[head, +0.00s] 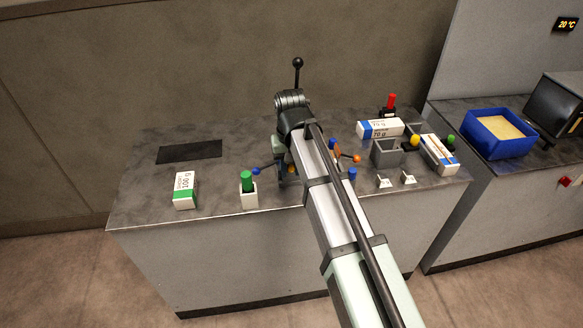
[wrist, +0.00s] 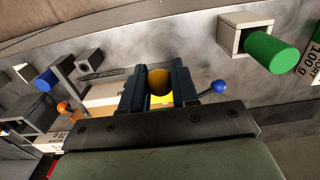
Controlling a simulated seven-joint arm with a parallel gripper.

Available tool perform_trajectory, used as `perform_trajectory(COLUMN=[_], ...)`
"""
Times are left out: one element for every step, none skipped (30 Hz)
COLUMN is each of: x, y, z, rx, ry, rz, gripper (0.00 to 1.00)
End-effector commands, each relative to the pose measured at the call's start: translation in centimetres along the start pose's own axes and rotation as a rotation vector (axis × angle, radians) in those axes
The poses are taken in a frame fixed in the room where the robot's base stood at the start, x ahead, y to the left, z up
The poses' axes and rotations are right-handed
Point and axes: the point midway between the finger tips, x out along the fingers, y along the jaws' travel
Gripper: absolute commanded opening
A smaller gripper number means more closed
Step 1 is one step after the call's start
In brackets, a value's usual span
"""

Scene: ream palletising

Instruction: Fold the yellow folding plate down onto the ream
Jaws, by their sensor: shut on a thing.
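In the wrist view, my gripper (wrist: 158,88) has its two dark jaws closed on a yellow-orange ball knob (wrist: 159,80). Yellow surface, apparently the folding plate (wrist: 160,99), shows just below the knob between the jaws. A pale block (wrist: 105,95), perhaps the ream, shows beside the left jaw. In the head view, my arm hides most of this spot. Only a bit of the yellow knob (head: 291,168) shows by my gripper (head: 288,172). The plate's angle and whether it touches the ream cannot be told.
A blue-knobbed lever (head: 256,171) and an orange-knobbed lever (head: 357,159) flank the spot. A green cylinder in a white holder (head: 248,190) and a 100 g ream (head: 185,190) stand left. Reams (head: 380,128), a grey box (head: 387,153) and a blue bin (head: 498,135) are right.

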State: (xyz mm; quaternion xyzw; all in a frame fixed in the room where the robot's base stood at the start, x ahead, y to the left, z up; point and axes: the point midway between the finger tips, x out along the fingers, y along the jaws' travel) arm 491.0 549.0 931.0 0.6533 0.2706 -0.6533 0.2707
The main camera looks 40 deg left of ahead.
Motion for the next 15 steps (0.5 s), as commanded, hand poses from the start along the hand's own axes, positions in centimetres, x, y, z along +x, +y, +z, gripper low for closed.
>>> perform_trajectory(x=[-0.1, -0.1, -0.2, -0.3, -0.3, -0.4, -0.4, -0.5, -0.6, -0.6, -0.7, -0.8, -0.8, -0.9, -0.9], y=[0.0, 0.0, 0.0, 0.0, 0.0, 0.0, 0.0, 0.0, 0.0, 0.0, 0.0, 0.0, 0.0, 0.0, 0.0], z=[-0.1, -0.1, -0.2, -0.3, -0.4, -0.5, -0.5, -0.6, -0.7, -0.8, -0.8, -1.0, -1.0, -1.1, -1.1], rx=[0.0, 0.0, 0.0, 0.0, 0.0, 0.0, 0.0, 0.0, 0.0, 0.0, 0.0, 0.0, 0.0, 0.0, 0.0], ry=[0.0, 0.0, 0.0, 0.001, 0.001, 0.001, 0.001, 0.001, 0.001, 0.001, 0.002, 0.002, 0.002, 0.002, 0.002], rz=[-0.001, -0.001, -0.001, -0.001, -0.001, -0.001, -0.001, -0.001, -0.001, -0.001, -0.001, -0.001, -0.001, -0.001, -0.001], gripper=[0.12, 0.12, 0.12, 0.13, 0.13, 0.13, 0.13, 0.13, 0.12, 0.13, 0.13, 0.13, 0.13, 0.13, 0.13])
